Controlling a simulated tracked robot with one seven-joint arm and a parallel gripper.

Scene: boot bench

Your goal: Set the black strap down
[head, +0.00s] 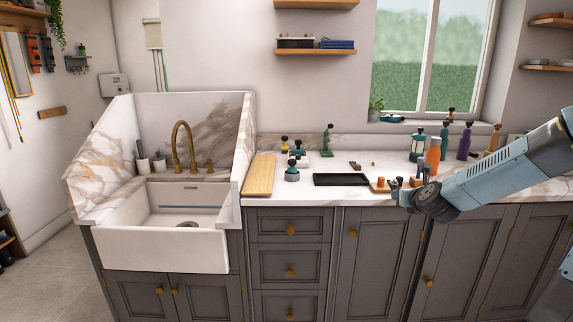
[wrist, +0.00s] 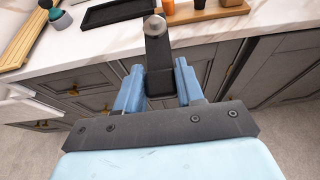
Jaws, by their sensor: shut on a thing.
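The black strap (wrist: 157,52), with a round silver end, stands up between the two blue fingers of my gripper (wrist: 157,82) in the wrist view. The fingers are shut on its lower part. In that view the strap crosses the front edge of the marble counter (wrist: 100,48). In the head view my gripper (head: 409,188) is at the counter's front edge, right of the black tray (head: 340,180). The strap is hard to make out there. I cannot tell whether it touches the counter.
A small wooden stand (head: 381,187) with an orange piece is close to my gripper. An orange bottle (head: 433,155) and several other bottles stand behind it. A wooden board (head: 260,175) lies by the sink. Bare marble shows left of the tray and behind it.

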